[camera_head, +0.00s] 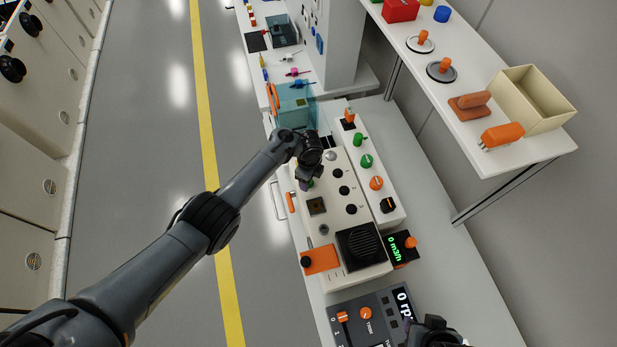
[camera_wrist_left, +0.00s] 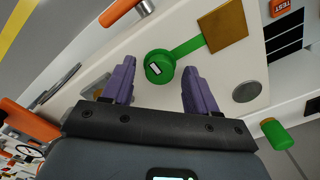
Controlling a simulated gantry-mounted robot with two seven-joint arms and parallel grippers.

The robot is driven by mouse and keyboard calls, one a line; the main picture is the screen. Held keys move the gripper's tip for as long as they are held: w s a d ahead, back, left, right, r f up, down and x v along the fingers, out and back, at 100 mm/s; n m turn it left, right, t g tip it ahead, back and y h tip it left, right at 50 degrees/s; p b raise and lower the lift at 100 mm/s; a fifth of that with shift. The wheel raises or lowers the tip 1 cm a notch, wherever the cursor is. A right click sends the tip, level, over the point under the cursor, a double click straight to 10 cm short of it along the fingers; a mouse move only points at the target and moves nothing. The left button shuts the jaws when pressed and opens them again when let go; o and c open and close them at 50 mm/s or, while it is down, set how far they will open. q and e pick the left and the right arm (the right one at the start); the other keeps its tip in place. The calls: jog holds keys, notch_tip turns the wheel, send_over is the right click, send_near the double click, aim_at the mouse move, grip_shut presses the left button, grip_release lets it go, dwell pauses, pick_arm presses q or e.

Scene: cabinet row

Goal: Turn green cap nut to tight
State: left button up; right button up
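A round green cap nut (camera_wrist_left: 156,68) with a white mark shows in the left wrist view on a pale panel. A green strip (camera_wrist_left: 188,47) runs from it to a brown-gold square plate (camera_wrist_left: 225,25). My left gripper (camera_wrist_left: 160,82) is open, its two purple fingers on either side of the nut's place in the view. No contact with the nut is visible. In the head view my left gripper (camera_head: 308,180) is over the white panel and mostly covers the nut. My right gripper (camera_head: 435,328) is at the bottom edge, its fingers unclear.
A narrow side panel carries green knobs (camera_head: 366,161), an orange knob (camera_head: 376,183) and a black knob (camera_head: 388,204). A black speaker-like grille (camera_head: 360,243) and an orange block (camera_head: 320,260) are nearer. A shelf (camera_head: 490,130) with an open beige box (camera_head: 535,98) stands right.

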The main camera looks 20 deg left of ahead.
pick_arm(q)
notch_tip(320, 180, up, 11)
jog(key=p, duration=0.4)
jog(key=shift+f, duration=0.15)
dwell(0.5)
jog(key=s+a+n+t+p, duration=0.25)
jog(key=s+n+p, duration=0.25)
jog(key=s+n, duration=0.8)
jog(key=s+a+r+n+p, duration=0.1)
jog(key=s+r+n, duration=0.1)
jog(key=s+r, duration=0.5)
jog(key=s+a+r+n+t+p, duration=0.1)
jog(key=s+r+n+p, duration=0.1)
jog(key=s+r, duration=0.6)
jog(key=s, duration=0.4)
jog(key=shift+s, duration=0.35)
